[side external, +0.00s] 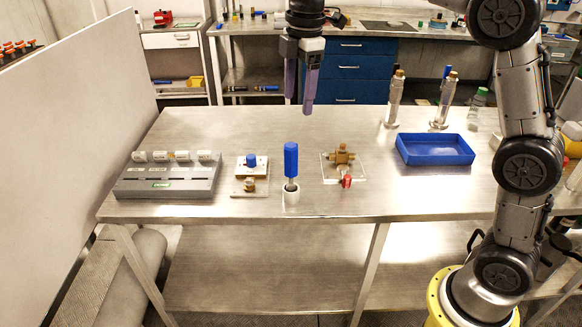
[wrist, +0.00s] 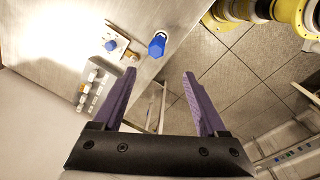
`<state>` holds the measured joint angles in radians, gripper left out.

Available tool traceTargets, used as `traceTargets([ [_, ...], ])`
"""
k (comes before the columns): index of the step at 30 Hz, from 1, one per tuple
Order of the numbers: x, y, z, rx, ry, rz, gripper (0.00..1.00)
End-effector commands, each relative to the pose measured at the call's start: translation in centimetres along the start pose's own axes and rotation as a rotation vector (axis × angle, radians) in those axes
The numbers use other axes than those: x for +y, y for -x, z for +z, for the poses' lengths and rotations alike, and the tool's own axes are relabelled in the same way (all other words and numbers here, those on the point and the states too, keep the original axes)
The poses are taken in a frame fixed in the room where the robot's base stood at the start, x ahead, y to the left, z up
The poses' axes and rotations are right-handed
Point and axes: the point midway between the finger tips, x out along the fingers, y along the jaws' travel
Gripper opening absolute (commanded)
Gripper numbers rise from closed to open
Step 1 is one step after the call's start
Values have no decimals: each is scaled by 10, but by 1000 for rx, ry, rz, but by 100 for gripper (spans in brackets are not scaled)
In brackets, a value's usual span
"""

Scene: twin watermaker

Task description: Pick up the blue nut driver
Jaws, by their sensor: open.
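The blue nut driver (side external: 291,160) stands upright in a small white holder (side external: 291,196) near the front edge of the metal table, its blue handle on top. In the wrist view the nut driver (wrist: 157,45) shows from above, beyond the fingertips. My gripper (side external: 298,105) is open and empty, well above the table and above and behind the nut driver in the side view. Its two purple fingers also show in the wrist view (wrist: 161,76), apart with nothing between them.
Left of the nut driver are a plate with a blue knob (side external: 250,161) and a grey block with white caps (side external: 168,181). To the right are a brass valve on a clear plate (side external: 341,157) and a blue tray (side external: 434,150). Metal cylinders (side external: 395,100) stand behind. The table (side external: 250,125) is clear below my gripper.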

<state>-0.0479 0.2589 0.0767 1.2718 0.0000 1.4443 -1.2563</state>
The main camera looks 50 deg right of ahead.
Motion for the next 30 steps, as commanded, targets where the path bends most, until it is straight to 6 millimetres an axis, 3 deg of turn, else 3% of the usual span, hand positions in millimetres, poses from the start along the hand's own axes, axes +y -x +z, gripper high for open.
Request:
traceTargets([
  [4, 16, -36, -8, -18, 4, -57, 75],
  [11, 15, -65, -10, -29, 6, -90, 75],
  [19, 10, -115, -7, -29, 5, -90, 75],
  [30, 8, -146, -4, -29, 5, -88, 75],
])
